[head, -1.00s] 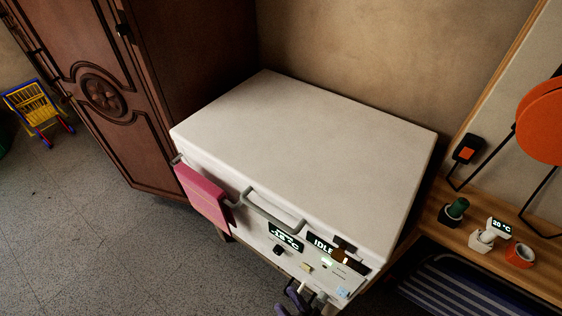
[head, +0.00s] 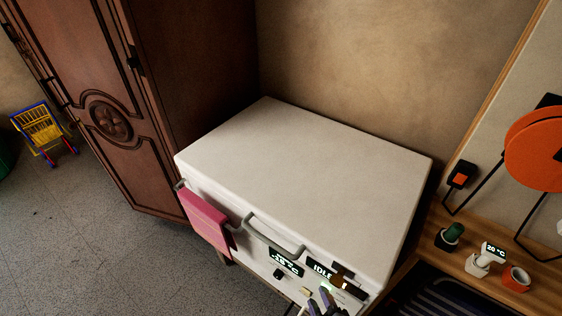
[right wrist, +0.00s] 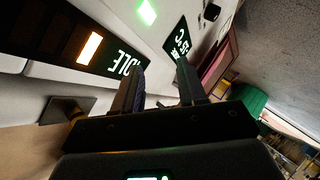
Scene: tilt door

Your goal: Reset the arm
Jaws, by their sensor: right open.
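A white chest freezer (head: 300,170) stands in the middle of the head view with its lid down. A grey bar handle (head: 272,236) is on its front. Below the handle are a lit temperature display (head: 286,262) and a panel reading IDLE (head: 320,270). My right gripper (head: 321,300) is at the bottom edge of the head view, in front of the freezer's control panel. In the right wrist view its fingers (right wrist: 160,85) are apart with nothing between them, and the IDLE panel (right wrist: 126,61) shows past them. My left gripper is not in view.
A pink cloth (head: 205,220) hangs at the freezer's front left. A dark wooden cabinet (head: 110,120) stands on the left. A wooden counter (head: 465,262) with small items is on the right. Grey floor (head: 90,240) is open at front left.

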